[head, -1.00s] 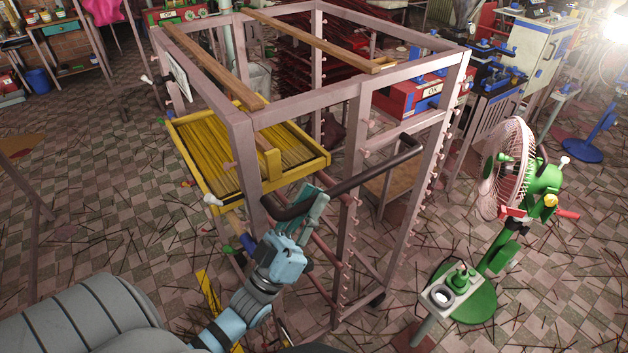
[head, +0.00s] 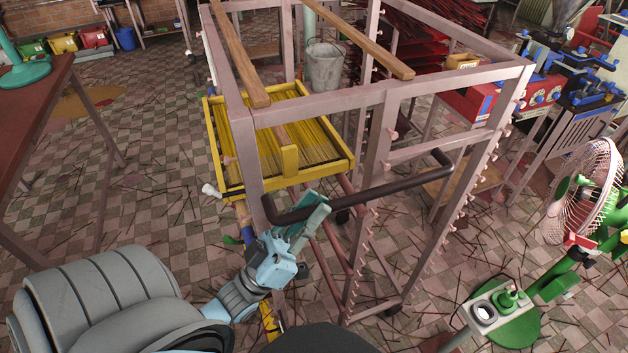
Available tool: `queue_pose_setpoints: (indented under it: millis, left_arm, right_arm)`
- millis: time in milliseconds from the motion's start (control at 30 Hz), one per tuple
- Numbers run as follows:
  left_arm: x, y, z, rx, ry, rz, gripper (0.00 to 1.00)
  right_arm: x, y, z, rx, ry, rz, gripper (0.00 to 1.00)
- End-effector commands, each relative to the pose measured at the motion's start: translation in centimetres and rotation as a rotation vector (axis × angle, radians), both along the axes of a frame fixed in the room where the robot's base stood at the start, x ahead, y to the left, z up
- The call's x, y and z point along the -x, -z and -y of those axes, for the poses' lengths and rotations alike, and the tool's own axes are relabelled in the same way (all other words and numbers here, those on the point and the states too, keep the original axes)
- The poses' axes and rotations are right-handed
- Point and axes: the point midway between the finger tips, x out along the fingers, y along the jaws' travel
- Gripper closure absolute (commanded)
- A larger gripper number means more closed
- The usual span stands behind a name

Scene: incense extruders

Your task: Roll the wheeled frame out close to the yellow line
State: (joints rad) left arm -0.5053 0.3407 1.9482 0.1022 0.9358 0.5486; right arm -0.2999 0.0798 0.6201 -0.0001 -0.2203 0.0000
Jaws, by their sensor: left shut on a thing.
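The wheeled frame (head: 375,150) is a tall pinkish metal rack on castors in the middle of the head view. A dark push handle (head: 365,191) runs across its near side. My left gripper (head: 300,211) is shut on the left end of this handle. A yellow tray (head: 318,178) of thin sticks sits inside the frame. Part of the yellow line (head: 268,322) shows on the floor below my left arm, and more yellow shows near the frame's left side. My right gripper is not in view.
A green fan (head: 590,210) and a small stand (head: 487,310) are at the right. A brown table (head: 40,125) is at the left. Red and blue machines (head: 540,90) and a grey bucket (head: 325,68) are behind. Tiled floor with scattered sticks is open at the left.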

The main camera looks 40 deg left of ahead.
Motion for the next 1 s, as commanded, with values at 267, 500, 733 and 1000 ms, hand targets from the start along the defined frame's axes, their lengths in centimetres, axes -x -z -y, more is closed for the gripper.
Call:
queue_pose_setpoints:
  millis: [267, 500, 733, 1000]
  left_arm:
    - [0.0, 0.2, 0.0, -0.002, -0.001, -0.005, 0.64]
    - [0.1, 0.2, 0.0, -0.001, -0.001, -0.003, 0.64]
    - [2.8, 3.1, -1.0, -0.002, -0.003, -0.009, 0.64]
    - [7.4, 7.7, -2.7, -0.003, -0.002, -0.006, 0.64]
  right_arm:
    - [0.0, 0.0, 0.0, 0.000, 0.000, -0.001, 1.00]
    - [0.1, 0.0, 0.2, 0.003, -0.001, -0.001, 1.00]
    - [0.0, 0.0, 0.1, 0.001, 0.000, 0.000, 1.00]
    - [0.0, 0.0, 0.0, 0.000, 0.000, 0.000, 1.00]
